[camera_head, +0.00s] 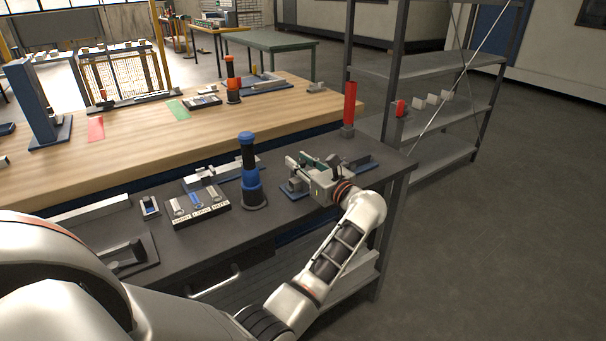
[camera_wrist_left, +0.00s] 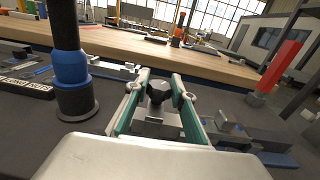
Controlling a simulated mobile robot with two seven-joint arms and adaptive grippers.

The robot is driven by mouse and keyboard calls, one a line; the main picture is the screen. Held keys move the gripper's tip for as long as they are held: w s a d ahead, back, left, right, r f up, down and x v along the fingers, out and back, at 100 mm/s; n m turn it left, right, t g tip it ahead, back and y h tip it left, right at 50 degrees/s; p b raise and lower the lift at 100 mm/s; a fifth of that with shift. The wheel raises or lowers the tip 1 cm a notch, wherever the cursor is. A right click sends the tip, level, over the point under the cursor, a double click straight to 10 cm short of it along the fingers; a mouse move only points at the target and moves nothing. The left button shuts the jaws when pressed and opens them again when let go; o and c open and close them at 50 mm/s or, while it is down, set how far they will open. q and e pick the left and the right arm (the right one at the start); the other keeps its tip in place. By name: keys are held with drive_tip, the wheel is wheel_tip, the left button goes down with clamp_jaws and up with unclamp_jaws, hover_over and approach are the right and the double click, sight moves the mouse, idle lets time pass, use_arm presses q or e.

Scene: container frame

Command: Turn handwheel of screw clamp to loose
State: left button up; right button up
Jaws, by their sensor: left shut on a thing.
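My left gripper (camera_head: 304,162) is over the dark bench near its right end. In the left wrist view my left gripper (camera_wrist_left: 160,88) has its two green-padded fingers on either side of the dark handwheel (camera_wrist_left: 158,91) and is shut on it. The handwheel sits on top of the grey screw clamp (camera_wrist_left: 158,124), whose lower part is partly hidden by my gripper's body. In the head view the handwheel is hidden or too small to make out among the fingers. My right gripper is not in view.
A blue and black upright cylinder (camera_head: 250,172) stands just left of my gripper. Beside it is a labelled parts tray (camera_head: 200,212). A red post (camera_head: 349,107) stands behind at the right. A wooden table (camera_head: 135,135) lies beyond the dark bench. A metal shelf (camera_head: 440,108) stands to the right.

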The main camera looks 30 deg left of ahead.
use_arm(q)
drive_tip(key=g+b, duration=0.1)
drive_tip(key=f+n+g+b, duration=0.1)
drive_tip(key=shift+n+y+b, duration=0.3)
drive_tip(key=shift+r+n+g+b, duration=0.25)
drive_tip(key=shift+n+g+b, duration=0.15)
drive_tip(key=shift+g+b, duration=0.3)
drive_tip(key=shift+r+g, duration=0.3)
drive_tip(key=shift+g, duration=0.2)
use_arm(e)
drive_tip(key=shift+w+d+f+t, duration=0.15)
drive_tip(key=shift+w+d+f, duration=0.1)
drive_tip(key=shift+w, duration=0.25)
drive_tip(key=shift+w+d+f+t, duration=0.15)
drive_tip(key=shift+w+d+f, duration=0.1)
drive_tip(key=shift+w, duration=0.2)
use_arm(q)
drive_tip(key=o, duration=1.1)
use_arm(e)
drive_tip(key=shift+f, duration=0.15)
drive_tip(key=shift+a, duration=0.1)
